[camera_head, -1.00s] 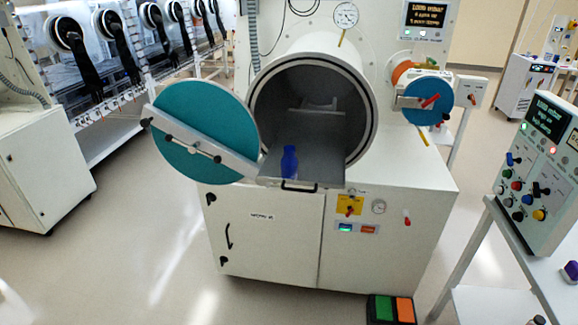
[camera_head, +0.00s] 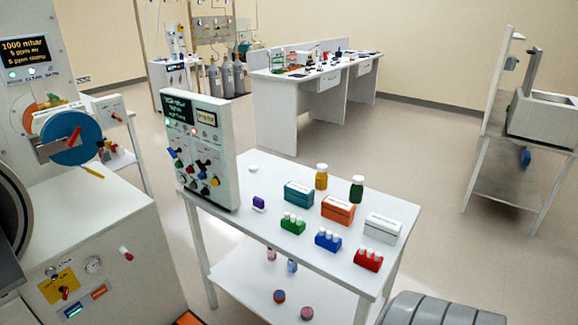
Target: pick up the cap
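A small white disc (camera_head: 253,168), which looks like a loose cap, lies on the white table (camera_head: 235,222) beside the control box. It is too small to make out in detail. A yellow bottle (camera_head: 321,177) and a green bottle (camera_head: 357,189) stand upright farther along the table, each with a white cap on top. Neither of my grippers is in view.
The table also holds a control box (camera_head: 205,150), a purple item (camera_head: 259,203), teal (camera_head: 299,194), orange (camera_head: 337,210) and white (camera_head: 382,228) boxes, and vial racks. A grey ribbed shape (camera_head: 440,312) shows at the bottom. Floor is open behind the table.

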